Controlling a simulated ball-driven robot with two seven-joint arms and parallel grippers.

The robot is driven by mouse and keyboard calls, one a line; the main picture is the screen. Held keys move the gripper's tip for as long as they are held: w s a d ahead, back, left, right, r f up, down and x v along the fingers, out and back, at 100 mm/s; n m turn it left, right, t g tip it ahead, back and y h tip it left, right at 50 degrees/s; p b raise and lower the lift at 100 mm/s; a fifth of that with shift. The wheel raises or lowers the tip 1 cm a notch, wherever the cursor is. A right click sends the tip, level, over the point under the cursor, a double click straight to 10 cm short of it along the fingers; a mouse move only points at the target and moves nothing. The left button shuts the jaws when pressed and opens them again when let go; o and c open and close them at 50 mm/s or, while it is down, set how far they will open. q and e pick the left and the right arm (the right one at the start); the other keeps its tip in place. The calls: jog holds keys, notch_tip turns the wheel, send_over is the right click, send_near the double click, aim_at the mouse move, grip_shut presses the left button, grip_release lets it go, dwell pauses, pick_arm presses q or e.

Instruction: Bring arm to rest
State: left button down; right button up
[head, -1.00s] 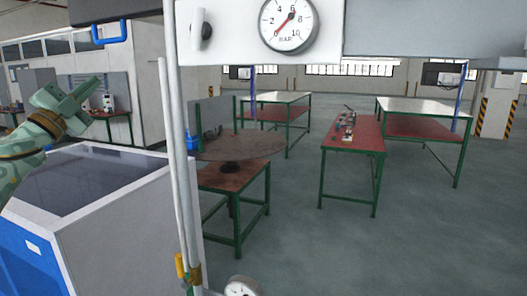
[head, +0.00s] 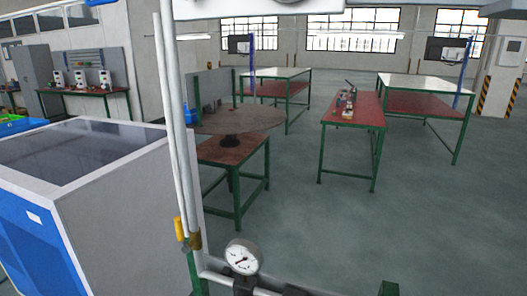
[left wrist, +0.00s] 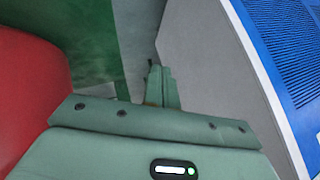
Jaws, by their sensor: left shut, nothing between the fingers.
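My left gripper (left wrist: 161,84) shows in the left wrist view, its green fingers together and nothing between them. It is over or beside a grey wall of the blue and grey cabinet, whose blue slatted panel (left wrist: 283,45) is at the upper right. I cannot tell the gap to it. In the head view neither of my grippers shows. The right gripper is in no view.
In the head view the blue and grey cabinet (head: 130,215) stands close at left. A pipe frame (head: 176,130) with a small gauge (head: 243,256) is in front. A round-topped table (head: 240,120) and a red-topped table (head: 355,108) stand behind; the floor at right is clear.

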pick_arm(q)
jog(key=s+d+f+n+g, duration=0.1)
jog(key=s+d+f+g, duration=0.15)
jog(key=s+f, duration=0.6)
jog(key=s+d+f+g, duration=0.2)
jog(key=s+d+f, duration=0.2)
jog(key=s, duration=0.9)
jog(key=s+d+f+g+b, duration=0.1)
jog(key=s+d+f, duration=0.1)
jog(key=s, duration=0.9)
jog(key=s+d+f+g+h, duration=0.1)
jog(key=s+d+f+g, duration=0.1)
jog(key=s, duration=1)
jog(key=shift+d+f+n+h+b, duration=0.3)
jog(key=shift+d+f+b, duration=0.05)
jog(key=shift+d, duration=0.4)
